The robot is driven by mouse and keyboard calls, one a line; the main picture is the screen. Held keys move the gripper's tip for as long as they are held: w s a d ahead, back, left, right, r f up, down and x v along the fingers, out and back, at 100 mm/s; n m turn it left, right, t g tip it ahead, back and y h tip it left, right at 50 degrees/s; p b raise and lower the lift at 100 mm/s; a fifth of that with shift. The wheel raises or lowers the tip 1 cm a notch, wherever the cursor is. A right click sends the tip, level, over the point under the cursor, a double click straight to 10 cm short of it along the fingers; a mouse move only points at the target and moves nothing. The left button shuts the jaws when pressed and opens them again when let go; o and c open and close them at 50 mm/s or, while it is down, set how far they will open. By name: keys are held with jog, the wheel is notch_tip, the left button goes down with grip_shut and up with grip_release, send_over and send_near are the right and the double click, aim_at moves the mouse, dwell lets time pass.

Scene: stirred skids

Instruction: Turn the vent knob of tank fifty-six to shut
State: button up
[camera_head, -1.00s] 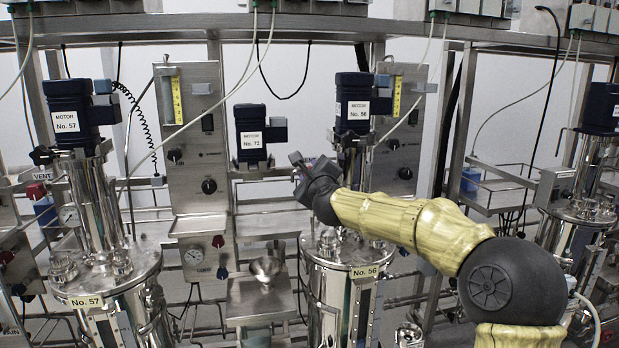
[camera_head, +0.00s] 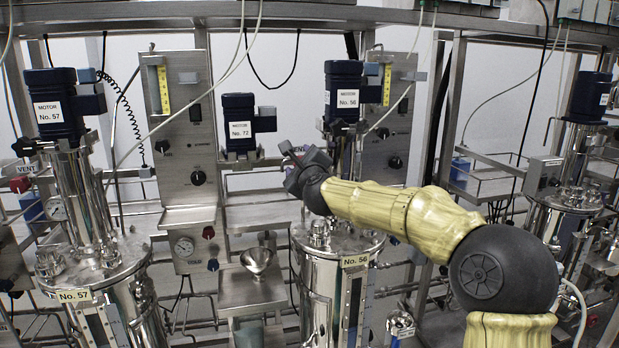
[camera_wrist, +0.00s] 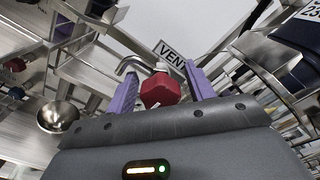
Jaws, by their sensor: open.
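In the wrist view, a red faceted knob (camera_wrist: 160,91) under a "VENT" sign (camera_wrist: 171,55) sits between the two purple fingers of my gripper (camera_wrist: 163,75). The fingers are open, with gaps on both sides of the knob. No vent knob of tank fifty-six shows in the head view; my arm covers that area.
Tank fifty-seven (camera_head: 95,275), with its own red vent knob (camera_head: 20,184), stands at left. A steel panel (camera_head: 185,130) and a steel funnel (camera_head: 257,262) lie between the tanks. Frame posts and hoses crowd the area. The wrist view shows a bent pipe by the knob.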

jog(key=b+v, duration=1.3)
jog(key=v, duration=0.4)
